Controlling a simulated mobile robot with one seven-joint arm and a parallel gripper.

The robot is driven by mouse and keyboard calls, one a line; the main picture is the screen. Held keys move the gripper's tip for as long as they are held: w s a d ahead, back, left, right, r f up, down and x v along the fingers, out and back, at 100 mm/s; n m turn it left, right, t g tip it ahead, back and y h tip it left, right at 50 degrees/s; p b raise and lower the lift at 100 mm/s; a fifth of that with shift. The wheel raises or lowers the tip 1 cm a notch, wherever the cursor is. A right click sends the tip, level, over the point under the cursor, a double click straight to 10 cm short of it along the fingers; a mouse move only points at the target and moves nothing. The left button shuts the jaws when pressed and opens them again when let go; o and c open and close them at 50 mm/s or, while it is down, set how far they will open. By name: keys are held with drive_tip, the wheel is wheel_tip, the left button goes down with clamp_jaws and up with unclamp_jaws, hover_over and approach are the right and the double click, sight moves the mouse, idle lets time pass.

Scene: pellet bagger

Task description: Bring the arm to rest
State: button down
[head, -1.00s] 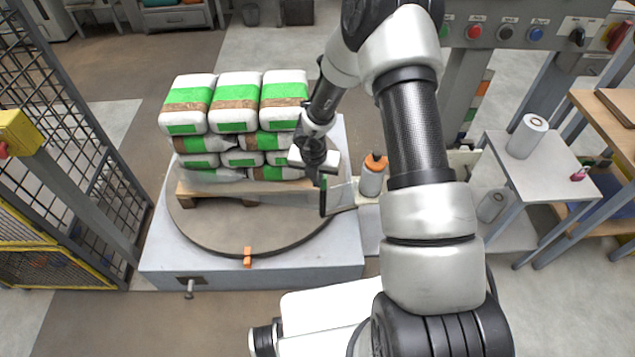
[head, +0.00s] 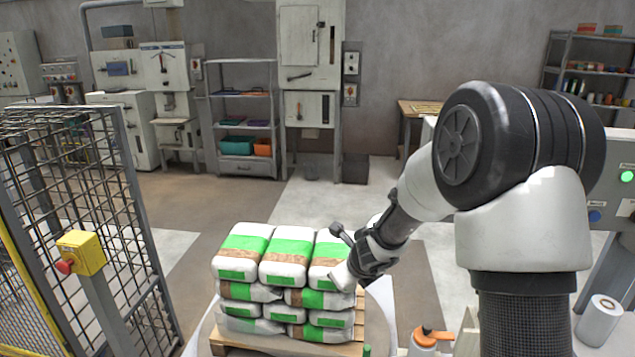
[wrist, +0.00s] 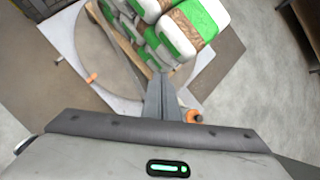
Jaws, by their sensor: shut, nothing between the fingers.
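My gripper (wrist: 163,98) shows in the wrist view with its two dark fingers together and nothing between them. In that view it hangs above the turntable edge, with the stacked bags (wrist: 165,35) beyond it. In the head view my arm reaches from the right, with its wrist end beside the right side of the bag stack (head: 284,262). The fingertips are not clear there, and I cannot tell whether the wrist touches the bags.
The white, green and brown bags lie on a wooden pallet (head: 285,346) on the turntable (wrist: 92,50). An orange-topped bottle (head: 428,338) stands to the right. A mesh fence (head: 75,200) with a yellow switch box (head: 80,252) is at left. Floor behind the stack is clear.

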drive_tip(key=s+a+r+n+y, duration=0.1)
drive_tip(key=s+a+r+n, duration=0.1)
drive_tip(key=s+r+n, duration=0.55)
drive_tip(key=s+a+r+n+y, duration=0.1)
drive_tip(key=s+r+n, duration=0.4)
drive_tip(key=r+n, duration=0.45)
drive_tip(key=s+d+r+n+h, duration=0.1)
drive_tip(key=s+d+n, duration=0.25)
drive_tip(key=s, duration=0.35)
drive_tip(key=s+d+r+n+g+h, duration=0.1)
drive_tip(key=s+d+n, duration=0.1)
drive_tip(key=s+n, duration=0.3)
drive_tip(key=s+d+r+n+h, duration=0.1)
drive_tip(key=s+d+r+n, duration=0.15)
drive_tip(key=s, duration=0.55)
wheel_tip(320, 180, up, 12)
drive_tip(key=d+n+p, duration=0.1)
drive_tip(key=p, duration=1.2)
drive_tip(key=shift+d, duration=0.2)
drive_tip(key=shift+r, duration=0.1)
